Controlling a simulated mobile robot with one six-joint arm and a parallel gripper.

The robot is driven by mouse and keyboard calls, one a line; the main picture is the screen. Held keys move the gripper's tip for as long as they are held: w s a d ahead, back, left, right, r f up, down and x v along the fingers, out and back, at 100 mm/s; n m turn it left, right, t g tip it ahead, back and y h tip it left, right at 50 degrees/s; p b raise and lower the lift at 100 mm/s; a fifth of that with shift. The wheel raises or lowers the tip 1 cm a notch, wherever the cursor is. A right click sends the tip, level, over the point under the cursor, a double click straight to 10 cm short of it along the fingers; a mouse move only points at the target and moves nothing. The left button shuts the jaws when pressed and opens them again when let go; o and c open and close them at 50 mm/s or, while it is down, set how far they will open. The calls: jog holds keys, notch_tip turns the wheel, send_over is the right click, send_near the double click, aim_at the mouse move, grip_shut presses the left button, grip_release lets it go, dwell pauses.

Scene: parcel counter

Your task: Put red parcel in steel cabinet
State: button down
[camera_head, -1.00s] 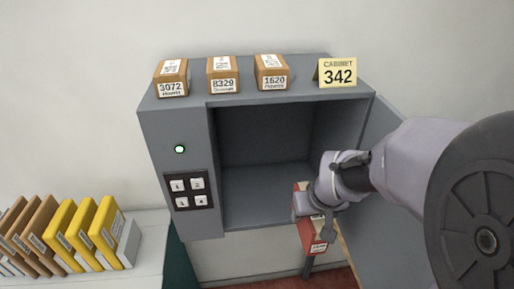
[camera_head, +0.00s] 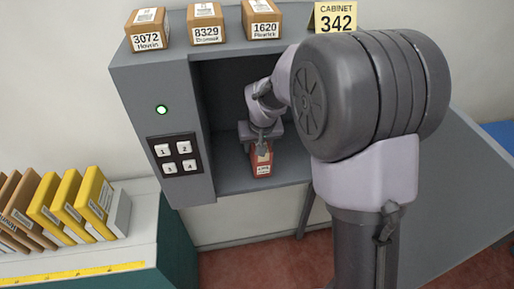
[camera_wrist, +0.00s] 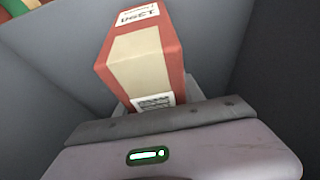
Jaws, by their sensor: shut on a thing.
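The steel cabinet (camera_head: 160,85) is grey, with its front open and the sign "342" on top. The red parcel (camera_head: 262,165), red with a pale band and white labels, is at the cabinet's opening, over the floor near the front edge. My gripper (camera_head: 260,147) is shut on it. In the wrist view the parcel (camera_wrist: 145,65) stands out beyond my gripper (camera_wrist: 155,105), with grey panels around it. I cannot tell whether the parcel touches the cabinet floor. My arm hides the right part of the opening.
Several brown boxes, one of them numbered 8329 (camera_head: 206,25), stand on the cabinet's top. A keypad (camera_head: 175,158) and a lit green lamp (camera_head: 162,109) are on its front. Yellow parcels (camera_head: 95,195) stand on the counter at left. The open door (camera_head: 470,190) is at right.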

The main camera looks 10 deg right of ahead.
jog(key=shift+f, duration=0.25)
jog(key=shift+f, duration=0.15)
jog(key=c, duration=0.7)
grip_release()
